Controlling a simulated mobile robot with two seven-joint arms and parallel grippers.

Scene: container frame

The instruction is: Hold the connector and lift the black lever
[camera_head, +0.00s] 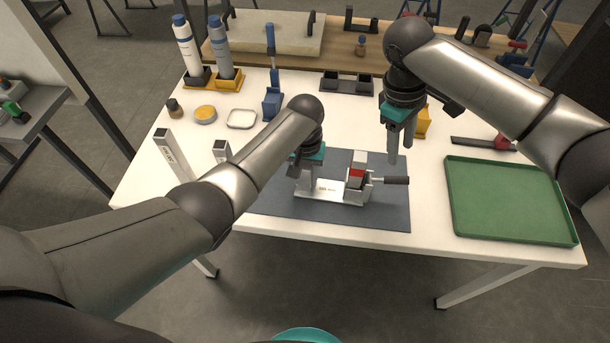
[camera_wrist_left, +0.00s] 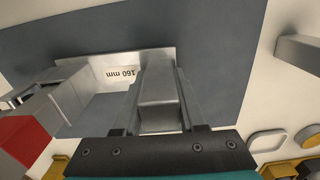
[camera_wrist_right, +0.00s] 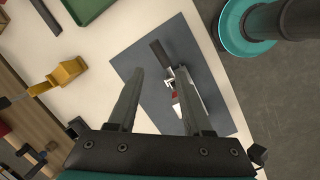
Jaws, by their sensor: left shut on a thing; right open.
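The connector (camera_head: 325,188) is a silver metal piece marked "160 mm" with a red and white block (camera_head: 357,172) at its right side. It lies on the dark grey mat (camera_head: 275,204). The black lever (camera_head: 396,180) sticks out level to the right of the block; it also shows in the right wrist view (camera_wrist_right: 160,54). My left gripper (camera_head: 307,177) is shut on the upright metal part (camera_wrist_left: 158,92) at the connector's left end. My right gripper (camera_head: 397,150) is open and empty, pointing down above and apart from the lever.
A green tray (camera_head: 455,205) is on the right of the white table. Two metal profiles (camera_head: 172,155) stand at the left. Bottles (camera_head: 187,48), a round yellow tin (camera_head: 205,113) and a blue-handled tool (camera_head: 272,98) stand behind. A yellow holder (camera_head: 424,124) is behind my right gripper.

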